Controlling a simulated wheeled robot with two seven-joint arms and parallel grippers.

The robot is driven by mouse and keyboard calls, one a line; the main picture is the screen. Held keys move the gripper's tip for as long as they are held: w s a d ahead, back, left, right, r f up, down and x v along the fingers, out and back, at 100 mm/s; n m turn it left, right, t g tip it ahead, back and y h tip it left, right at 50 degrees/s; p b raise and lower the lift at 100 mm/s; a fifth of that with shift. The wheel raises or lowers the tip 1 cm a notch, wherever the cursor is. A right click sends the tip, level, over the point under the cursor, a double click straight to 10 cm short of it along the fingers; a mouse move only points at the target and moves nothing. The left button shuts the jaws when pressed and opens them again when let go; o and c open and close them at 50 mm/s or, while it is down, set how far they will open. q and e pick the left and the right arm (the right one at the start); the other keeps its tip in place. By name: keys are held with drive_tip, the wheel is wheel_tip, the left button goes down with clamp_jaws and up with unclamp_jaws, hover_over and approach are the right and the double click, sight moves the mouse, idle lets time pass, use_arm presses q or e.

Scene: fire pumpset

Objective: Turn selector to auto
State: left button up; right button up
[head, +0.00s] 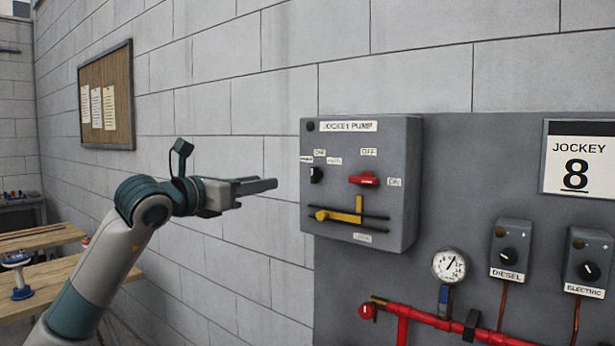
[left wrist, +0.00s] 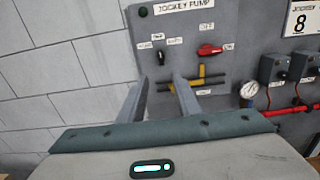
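The grey jockey pump box (head: 407,140) is on the wall panel, with a small black selector knob (head: 316,174) at its left. A red handle (head: 364,180) points right near an "ON" label. A yellow lever (head: 338,215) sits below on dark bars. My left gripper (head: 270,185) is left of the box at about knob height, apart from it. In the left wrist view, its two fingers (left wrist: 161,80) are apart with nothing between them, and the black knob (left wrist: 160,54) shows beyond and above the gap. The knob's exact setting is too small to tell. My right gripper is not in view.
Right of the box are a pressure gauge (head: 449,265), a diesel switch box (head: 510,250), an electric switch box (head: 587,262) and a red pipe (head: 430,317). A wooden table (head: 40,280) stands at left. A notice board (head: 106,98) hangs on the wall.

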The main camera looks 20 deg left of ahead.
sight(312, 174)
use_arm(q)
drive_tip(key=shift+w, duration=0.15)
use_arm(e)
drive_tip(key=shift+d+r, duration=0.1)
